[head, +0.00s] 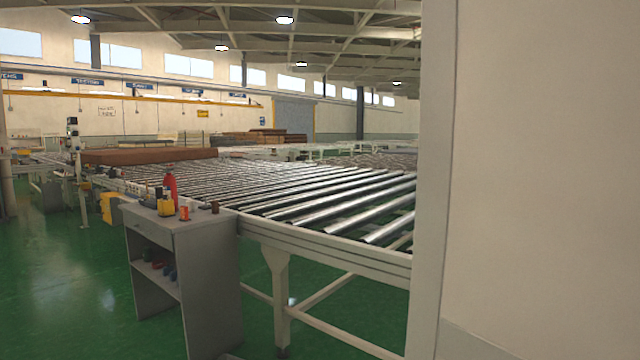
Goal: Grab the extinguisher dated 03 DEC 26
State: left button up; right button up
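A red extinguisher (171,187) stands upright on top of a grey cabinet (215,228), left of the middle in the head view. It is small in the picture, and I cannot read any date on it. Small objects in front hide its lower part. Neither of my grippers is in view.
A yellow item (165,207) and a small orange item (184,213) sit on the cabinet top. A long roller conveyor (330,200) runs behind the cabinet. A pale wall or pillar (540,180) blocks the right side. Green floor (70,280) is clear at left.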

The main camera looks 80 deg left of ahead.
aim_at(169, 182)
jog(key=u, duration=3.5)
